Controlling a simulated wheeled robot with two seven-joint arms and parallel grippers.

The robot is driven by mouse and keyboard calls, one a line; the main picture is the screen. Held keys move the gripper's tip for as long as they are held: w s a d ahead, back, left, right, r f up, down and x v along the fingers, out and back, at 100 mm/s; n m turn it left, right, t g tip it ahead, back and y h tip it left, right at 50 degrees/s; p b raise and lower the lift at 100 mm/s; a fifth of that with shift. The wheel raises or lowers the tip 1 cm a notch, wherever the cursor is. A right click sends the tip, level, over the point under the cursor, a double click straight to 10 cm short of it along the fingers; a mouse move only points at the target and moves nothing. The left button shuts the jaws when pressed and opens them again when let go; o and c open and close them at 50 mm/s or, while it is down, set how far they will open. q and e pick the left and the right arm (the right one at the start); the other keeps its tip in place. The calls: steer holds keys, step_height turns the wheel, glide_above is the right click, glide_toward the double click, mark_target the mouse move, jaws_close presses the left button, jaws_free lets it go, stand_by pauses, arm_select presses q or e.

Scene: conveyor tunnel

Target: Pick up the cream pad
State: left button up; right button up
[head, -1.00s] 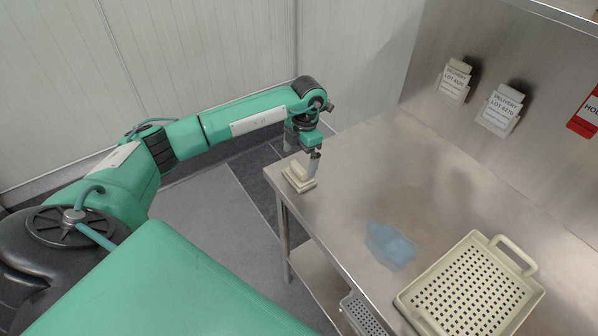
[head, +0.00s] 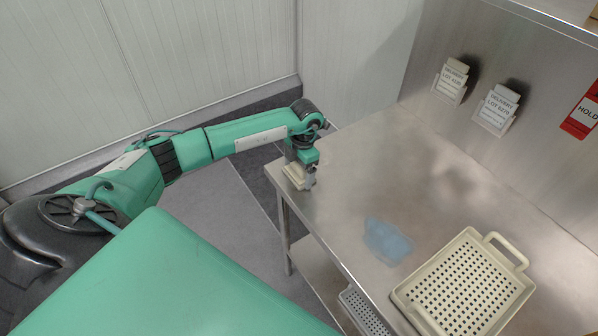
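The cream pad (head: 293,176) lies near the far left corner of the steel table (head: 340,205). My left gripper (head: 307,184) points down at the pad's right side, its fingers low against or right beside it. The gripper and wrist cover part of the pad. The fingers are too small and too hidden to show whether they are open or shut on it. My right gripper is not in the head view.
A clear blue crumpled bag or film (head: 387,241) lies mid-table. A cream perforated tray (head: 405,294) with a raised handle stands at the right front. Label holders (head: 451,82) and a red HOLD tag (head: 583,112) hang on the steel back wall. Table between pad and bag is bare.

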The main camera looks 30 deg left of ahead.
mark_target(298, 165)
arm_select(q)
steer(key=shift+r, duration=0.2)
steer(key=shift+r, duration=0.25)
steer(key=shift+r+b, duration=2.45)
steer(key=shift+r, duration=7.15)
